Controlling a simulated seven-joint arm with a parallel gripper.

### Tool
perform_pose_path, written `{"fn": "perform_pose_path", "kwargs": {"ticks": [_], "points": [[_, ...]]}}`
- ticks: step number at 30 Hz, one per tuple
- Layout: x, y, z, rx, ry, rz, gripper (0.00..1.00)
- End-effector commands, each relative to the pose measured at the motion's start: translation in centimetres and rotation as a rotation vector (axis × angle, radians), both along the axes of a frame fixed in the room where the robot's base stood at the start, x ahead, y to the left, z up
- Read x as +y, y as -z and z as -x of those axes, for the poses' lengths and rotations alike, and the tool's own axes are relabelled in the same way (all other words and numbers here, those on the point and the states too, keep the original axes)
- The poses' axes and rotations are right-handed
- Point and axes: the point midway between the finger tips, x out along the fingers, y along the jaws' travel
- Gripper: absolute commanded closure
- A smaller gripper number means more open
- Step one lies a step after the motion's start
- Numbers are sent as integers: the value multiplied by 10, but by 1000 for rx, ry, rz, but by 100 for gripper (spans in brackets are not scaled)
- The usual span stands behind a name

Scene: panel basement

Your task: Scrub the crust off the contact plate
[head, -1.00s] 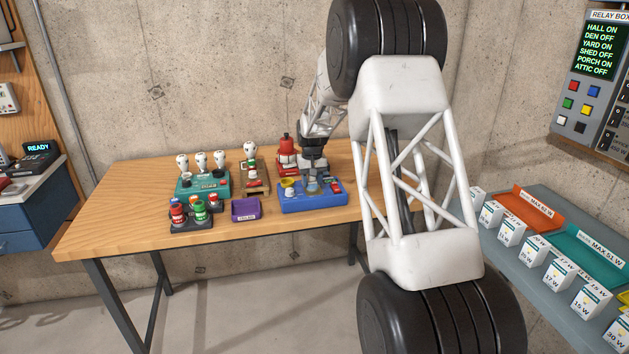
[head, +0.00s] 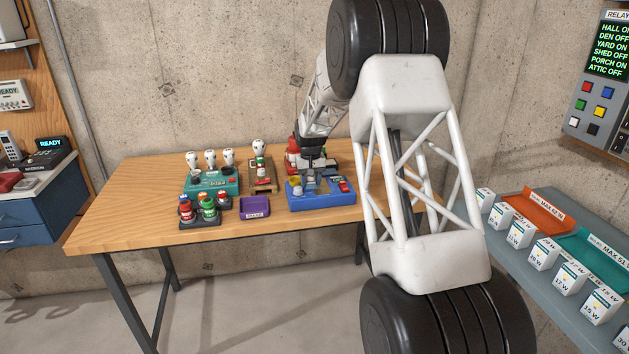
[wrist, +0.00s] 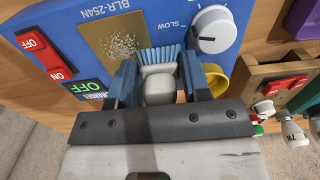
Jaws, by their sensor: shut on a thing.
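My gripper (wrist: 157,72) is shut on a small brush (wrist: 159,88) with a pale grey handle and blue bristles. The brush is over the blue unit (wrist: 85,20) marked BLR-254N. The brownish contact plate (wrist: 98,38) is on the unit's top, with a patch of pale crust specks (wrist: 122,46) on it. The bristles are at the plate's right, lower edge, beside the crust; I cannot tell whether they touch. In the head view my gripper (head: 311,167) is above the blue unit (head: 320,203) and hides part of its top.
The unit carries a white knob (wrist: 213,29), a red OFF/ON switch (wrist: 43,55), a green OFF display (wrist: 88,89) and a yellow cup (wrist: 216,78). Left of it on the table (head: 120,215) are a purple tray (head: 255,212), a wooden stand (head: 263,188) and a teal unit (head: 205,188).

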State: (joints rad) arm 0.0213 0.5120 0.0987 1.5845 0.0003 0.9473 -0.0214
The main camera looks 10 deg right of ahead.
Motion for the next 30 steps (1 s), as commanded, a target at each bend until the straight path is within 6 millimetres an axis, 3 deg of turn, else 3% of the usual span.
{"fn": "perform_pose_path", "kwargs": {"ticks": [11, 30], "points": [[0, 0, -1, -1, 0, 0, 75], [0, 4, -20, -8, 5, -1, 75]]}}
